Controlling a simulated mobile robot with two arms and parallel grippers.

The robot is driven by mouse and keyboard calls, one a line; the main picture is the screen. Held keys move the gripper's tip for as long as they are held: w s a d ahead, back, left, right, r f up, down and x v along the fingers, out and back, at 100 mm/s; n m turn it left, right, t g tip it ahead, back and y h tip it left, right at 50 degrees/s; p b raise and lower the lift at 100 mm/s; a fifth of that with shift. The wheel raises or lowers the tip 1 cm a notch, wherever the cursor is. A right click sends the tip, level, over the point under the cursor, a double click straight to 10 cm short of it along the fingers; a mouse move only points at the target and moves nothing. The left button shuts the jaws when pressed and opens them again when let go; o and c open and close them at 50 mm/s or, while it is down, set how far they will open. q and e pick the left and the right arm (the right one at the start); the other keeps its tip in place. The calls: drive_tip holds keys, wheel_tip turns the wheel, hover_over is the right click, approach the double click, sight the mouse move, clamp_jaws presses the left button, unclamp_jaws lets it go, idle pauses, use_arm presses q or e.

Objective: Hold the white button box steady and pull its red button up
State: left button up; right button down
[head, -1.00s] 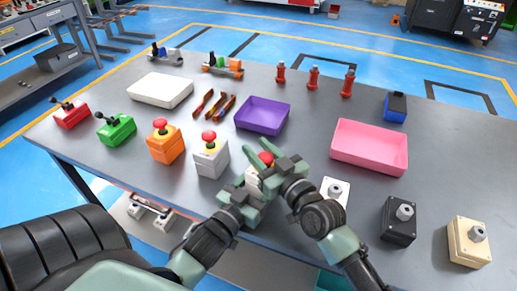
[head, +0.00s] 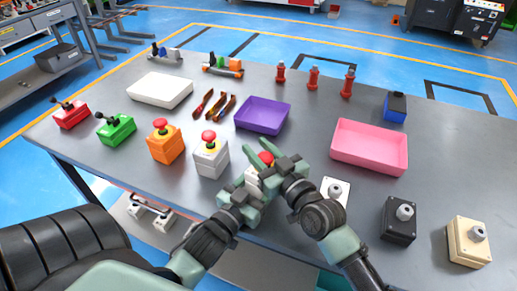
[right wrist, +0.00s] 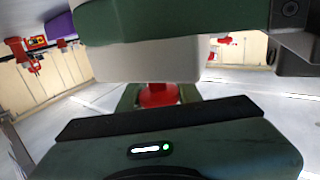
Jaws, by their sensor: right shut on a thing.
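The white button box (head: 252,180) stands near the table's front edge, mostly hidden by my grippers. Its red button (head: 265,158) shows on top, between the fingers of my right gripper (head: 264,156). In the right wrist view, the picture looks upside down: the white box (right wrist: 150,60) is above and the red button (right wrist: 158,95) sits below it between green fingers. My right gripper is shut on the red button. My left gripper (head: 246,190) is low at the box; a green part crosses the box in the wrist view. Whether its jaws are closed on the box is unclear.
A similar light grey button box (head: 211,158) and an orange one (head: 165,145) stand to the left. A purple tray (head: 262,117) lies behind, a pink tray (head: 370,148) to the right. White, black (head: 398,222) and beige (head: 468,242) knob boxes line the right front.

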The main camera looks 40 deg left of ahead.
drive_tip(key=shift+r, duration=0.6)
drive_tip(key=c, duration=1)
unclamp_jaws()
drive_tip(key=v, duration=1.2)
use_arm(q)
drive_tip(key=o, duration=1.7)
